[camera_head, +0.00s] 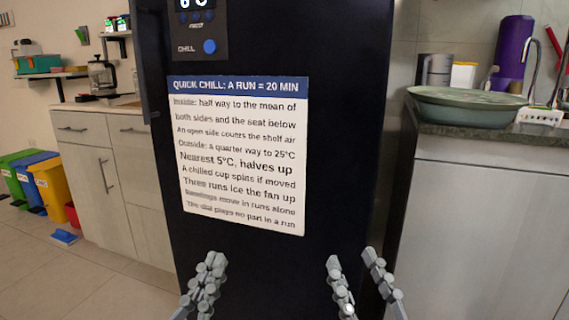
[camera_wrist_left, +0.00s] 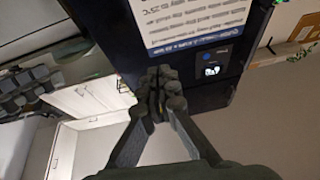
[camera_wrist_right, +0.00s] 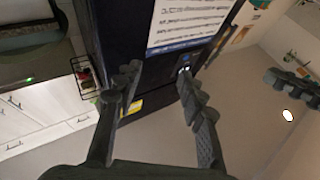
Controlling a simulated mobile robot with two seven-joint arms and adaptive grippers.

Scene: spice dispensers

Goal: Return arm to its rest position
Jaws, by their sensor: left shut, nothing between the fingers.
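My left gripper (camera_head: 208,272) is low in the head view, in front of the dark cabinet, with its fingers together and nothing between them. Its closed fingertips also show in the left wrist view (camera_wrist_left: 160,82). My right gripper (camera_head: 352,262) is further right, also in front of the cabinet, with its fingers apart and empty. The same open fingers show in the right wrist view (camera_wrist_right: 160,82), with the cabinet behind. Neither gripper visibly holds anything. Contact with the cabinet cannot be told.
The tall dark cabinet (camera_head: 340,40) carries a printed sign (camera_head: 240,155) and a panel with a blue knob (camera_head: 209,46). A counter on the right holds a green basin (camera_head: 480,105) and a purple container (camera_head: 513,46).

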